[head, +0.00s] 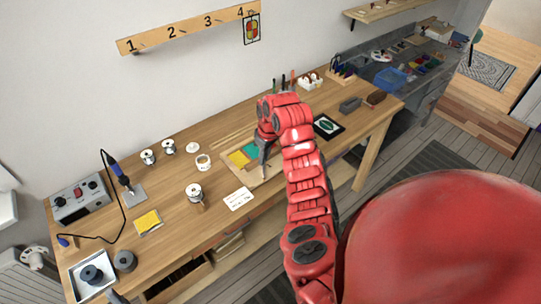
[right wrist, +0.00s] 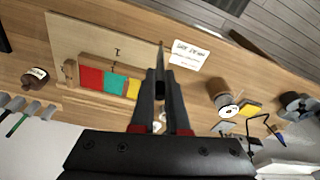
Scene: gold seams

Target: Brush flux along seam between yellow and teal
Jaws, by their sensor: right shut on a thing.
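A yellow glass piece (head: 238,158) and a teal piece (head: 250,150) lie side by side on a wooden board (head: 262,182). In the right wrist view the row is red (right wrist: 91,78), teal (right wrist: 115,84) and yellow (right wrist: 133,89), against a wooden strip. My right gripper (head: 263,156) is over the board beside the pieces. In the right wrist view it (right wrist: 161,78) is shut on a thin, pointed brush (right wrist: 160,54), whose tip is apart from the teal-yellow seam. In the head view my arm hides the red piece. My left gripper is out of view.
A white note card (head: 239,198) lies in front of the board. Solder spools (head: 194,191) stand to the left, with a soldering station (head: 79,197) beyond. A dark bottle (right wrist: 35,77) stands near the board. A framed picture (head: 327,127) lies right of my arm.

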